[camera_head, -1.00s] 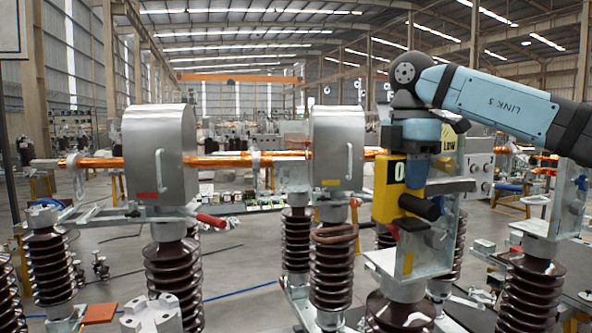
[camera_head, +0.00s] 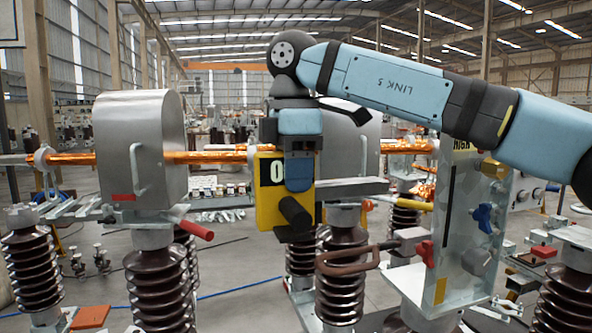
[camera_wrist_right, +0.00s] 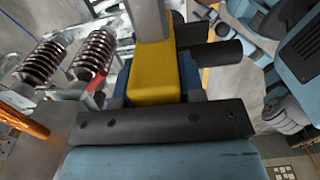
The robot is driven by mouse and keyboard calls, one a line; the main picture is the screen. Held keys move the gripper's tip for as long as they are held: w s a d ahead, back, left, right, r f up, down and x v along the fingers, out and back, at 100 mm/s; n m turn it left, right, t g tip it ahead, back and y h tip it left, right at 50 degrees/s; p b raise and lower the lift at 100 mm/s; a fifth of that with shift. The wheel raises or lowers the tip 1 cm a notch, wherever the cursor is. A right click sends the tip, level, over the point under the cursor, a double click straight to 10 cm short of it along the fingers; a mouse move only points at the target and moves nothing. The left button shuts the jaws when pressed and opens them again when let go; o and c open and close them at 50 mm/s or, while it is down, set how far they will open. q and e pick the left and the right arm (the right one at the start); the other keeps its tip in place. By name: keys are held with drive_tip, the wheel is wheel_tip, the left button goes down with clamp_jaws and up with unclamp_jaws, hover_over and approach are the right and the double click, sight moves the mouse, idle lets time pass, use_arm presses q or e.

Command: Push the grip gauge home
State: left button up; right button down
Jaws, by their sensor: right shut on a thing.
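The yellow grip gauge (camera_head: 267,212) has a black panel with a white 0, a black knob and a flat grey bar reaching right. My right gripper (camera_head: 299,178) points down and is shut on it, holding it in the air. In the right wrist view the yellow body (camera_wrist_right: 155,78) sits between the jaws, with the grey bar running up out of the frame. The gauge overlaps the rear silver housing (camera_head: 350,135) in the picture; I cannot tell whether they touch. My left gripper is not in view.
An upright metal plate (camera_head: 462,215) marked HIGH, with blue and red knobs, stands right of the gauge. A brown loop handle (camera_head: 345,262) juts left from it. A near silver housing (camera_head: 140,150) on a ribbed insulator stands left, with a copper bar (camera_head: 75,158) at it.

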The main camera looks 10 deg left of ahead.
sight(330, 182)
drive_tip(key=shift+s+r, duration=0.1)
drive_tip(key=shift+s, duration=0.3)
drive_tip(key=shift+w, duration=0.1)
drive_tip(key=shift+w+d, duration=0.25)
drive_tip(key=shift+d, duration=0.05)
drive_tip(key=shift+w+d+b, duration=0.2)
drive_tip(key=shift+d+b, duration=0.2)
drive_tip(key=shift+d, duration=0.1)
drive_tip(key=shift+w+d, duration=0.25)
drive_tip(key=shift+d, duration=0.35)
drive_tip(key=shift+w+d, duration=0.2)
drive_tip(key=shift+d, duration=0.35)
drive_tip(key=shift+w+d+b, duration=0.3)
drive_tip(key=shift+d+b, duration=0.05)
drive_tip(key=shift+d, duration=0.35)
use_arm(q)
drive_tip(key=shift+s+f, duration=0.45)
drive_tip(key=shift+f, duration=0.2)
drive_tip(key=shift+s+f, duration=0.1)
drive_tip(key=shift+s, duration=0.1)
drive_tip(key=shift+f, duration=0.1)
